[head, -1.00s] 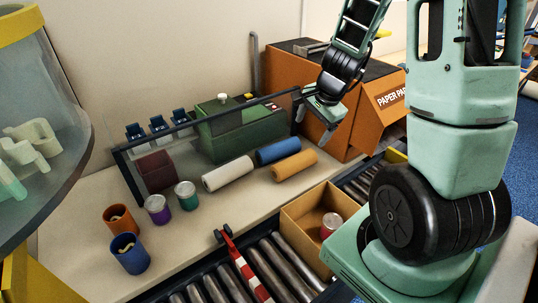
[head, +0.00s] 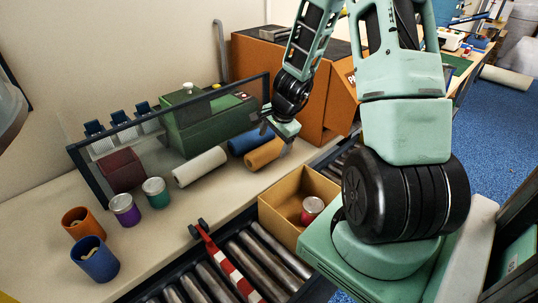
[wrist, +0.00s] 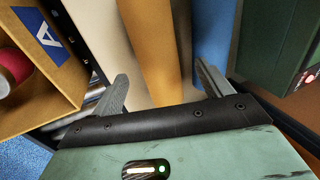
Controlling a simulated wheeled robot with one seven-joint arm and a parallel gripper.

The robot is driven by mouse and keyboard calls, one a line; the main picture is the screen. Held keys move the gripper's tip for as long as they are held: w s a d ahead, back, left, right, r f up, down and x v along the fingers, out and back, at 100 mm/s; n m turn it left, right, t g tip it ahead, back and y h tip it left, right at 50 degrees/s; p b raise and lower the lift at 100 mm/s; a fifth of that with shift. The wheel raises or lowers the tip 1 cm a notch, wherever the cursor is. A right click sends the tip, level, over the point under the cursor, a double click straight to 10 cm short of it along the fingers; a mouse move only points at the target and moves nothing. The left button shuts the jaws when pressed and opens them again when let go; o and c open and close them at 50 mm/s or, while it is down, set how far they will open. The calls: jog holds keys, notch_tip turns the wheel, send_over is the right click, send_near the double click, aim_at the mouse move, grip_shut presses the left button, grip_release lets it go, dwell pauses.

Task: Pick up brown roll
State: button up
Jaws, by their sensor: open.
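The brown roll (head: 262,154) is a plain tan-orange cylinder lying on the beige worktop, to the right of a white roll (head: 200,167) and in front of a blue roll (head: 246,141). My gripper (head: 274,138) is open and empty, above the right end of the brown roll, and hides part of it. In the wrist view the brown roll (wrist: 151,45) runs between the two spread fingers of my gripper (wrist: 161,72). The blue roll (wrist: 211,40) is close beside the right finger. I cannot tell exactly how high the fingers are.
An open carton (head: 280,205) holding a red can (head: 312,208) stands on the roller conveyor (head: 245,262). Cups and cans stand at the left.

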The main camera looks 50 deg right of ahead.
aim_at(272, 145)
jog(key=x, duration=0.4)
jog(key=shift+f+b, duration=0.1)
jog(key=shift+b, duration=0.25)
jog(key=c, duration=1.2)
